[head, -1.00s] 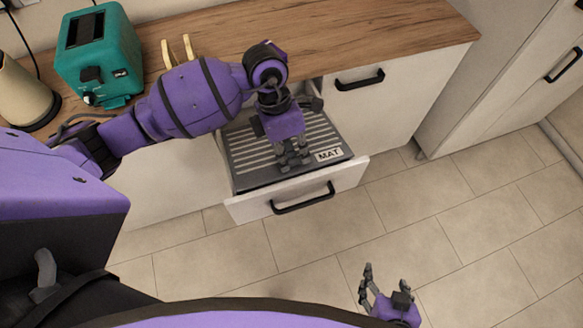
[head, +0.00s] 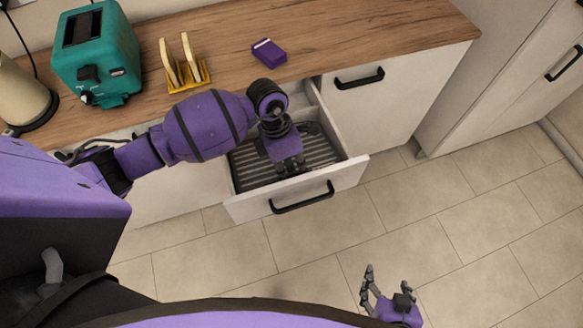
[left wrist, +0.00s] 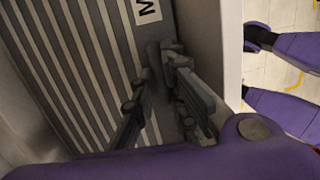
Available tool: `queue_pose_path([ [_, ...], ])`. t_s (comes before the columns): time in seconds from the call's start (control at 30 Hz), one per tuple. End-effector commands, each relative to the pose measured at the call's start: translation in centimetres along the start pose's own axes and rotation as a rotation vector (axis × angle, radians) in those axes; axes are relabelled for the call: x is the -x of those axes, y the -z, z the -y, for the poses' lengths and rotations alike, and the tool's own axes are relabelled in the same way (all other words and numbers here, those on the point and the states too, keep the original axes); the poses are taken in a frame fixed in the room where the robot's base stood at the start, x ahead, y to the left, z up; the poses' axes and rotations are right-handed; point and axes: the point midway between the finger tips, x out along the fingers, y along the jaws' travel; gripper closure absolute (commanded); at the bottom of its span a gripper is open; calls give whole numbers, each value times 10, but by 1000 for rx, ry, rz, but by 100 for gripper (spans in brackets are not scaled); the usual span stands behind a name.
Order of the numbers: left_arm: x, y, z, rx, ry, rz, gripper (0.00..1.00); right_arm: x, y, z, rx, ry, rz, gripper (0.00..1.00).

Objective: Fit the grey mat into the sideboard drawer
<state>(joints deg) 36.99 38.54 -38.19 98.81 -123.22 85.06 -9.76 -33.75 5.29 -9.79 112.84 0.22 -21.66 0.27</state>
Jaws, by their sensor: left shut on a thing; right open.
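The dark grey mat (head: 318,150) with pale stripes lies inside the open sideboard drawer (head: 345,179), below the level of its rim. In the left wrist view the striped mat (left wrist: 88,70) shows part of its white label, beside the drawer's pale wall (left wrist: 222,45). My left gripper (head: 290,167) reaches down into the drawer and is shut on the mat near its front part. Its fingers (left wrist: 160,100) hide some of the mat. Whether the mat lies flat on the drawer bottom I cannot tell. My right gripper (head: 388,280) is open and empty above the floor.
On the wooden worktop (head: 360,35) stand a teal toaster (head: 105,60), a cream kettle (head: 25,98), a yellow rack (head: 190,74) and a purple box (head: 268,51). A closed cupboard front (head: 385,105) is right of the drawer. The floor in front is clear.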

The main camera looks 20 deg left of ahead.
Motion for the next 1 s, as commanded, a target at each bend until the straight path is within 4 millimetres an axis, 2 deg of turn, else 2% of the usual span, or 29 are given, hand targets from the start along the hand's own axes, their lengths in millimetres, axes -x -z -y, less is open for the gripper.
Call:
queue_pose_path([
  [0.03, -2, 1, 0, 1, 2, -2, 86, 0, -1, 0, 0, 0, 0, 33],
  [0.17, -2, 0, 0, 1, 1, -1, 69, -1, 0, 0, -1, 0, -1, 33],
  [0.43, -1, 0, 0, 1, 1, -1, 69, -1, 2, 3, -13, 0, -3, 33],
  [0.57, 6, 0, 0, 0, -2, 0, 69, -1, 4, 5, -17, 0, -7, 33],
  [0.67, 19, 0, -1, 0, -4, 1, 69, -1, 4, 5, -17, 1, -6, 33],
  [1.0, 90, 0, -1, 0, -3, -1, 69, 0, 2, 4, -8, 4, -1, 33],
])
